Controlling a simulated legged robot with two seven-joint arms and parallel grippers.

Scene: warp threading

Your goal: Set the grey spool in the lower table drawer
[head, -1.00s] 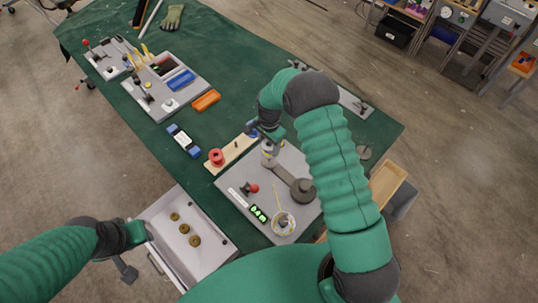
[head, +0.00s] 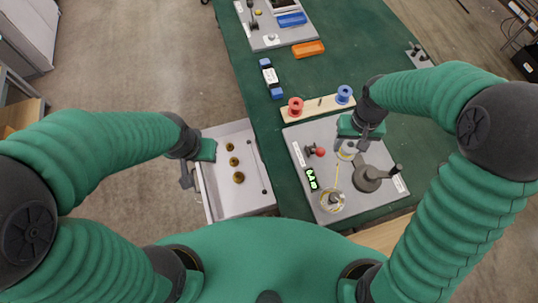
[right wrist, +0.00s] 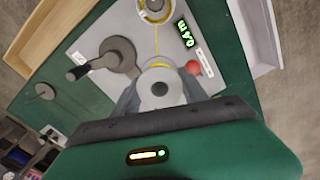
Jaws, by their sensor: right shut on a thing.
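My right gripper (head: 350,151) is shut on a pale grey spool (right wrist: 160,73) above the grey board; the right wrist view shows the gripper (right wrist: 160,95) with a fingertip at each side of it. Yellow thread runs from the spool to a ringed spindle (head: 332,202) on the board. A pale grey drawer (head: 218,205) stands pulled out at the table's left side, with three brass-coloured pieces inside and free floor around them. Whether it is the lower drawer I cannot tell. My left gripper (head: 190,178) is at the drawer's outer left edge; its fingers are too unclear to judge.
The grey board (head: 307,138) carries a dark crank (head: 370,180), a red knob (head: 320,152) and a green-lit display (head: 312,179). Behind it, a wooden strip (head: 318,107) holds a red spool (head: 296,107) and a blue spool (head: 344,94). A wooden tray (head: 385,235) projects at the near table edge.

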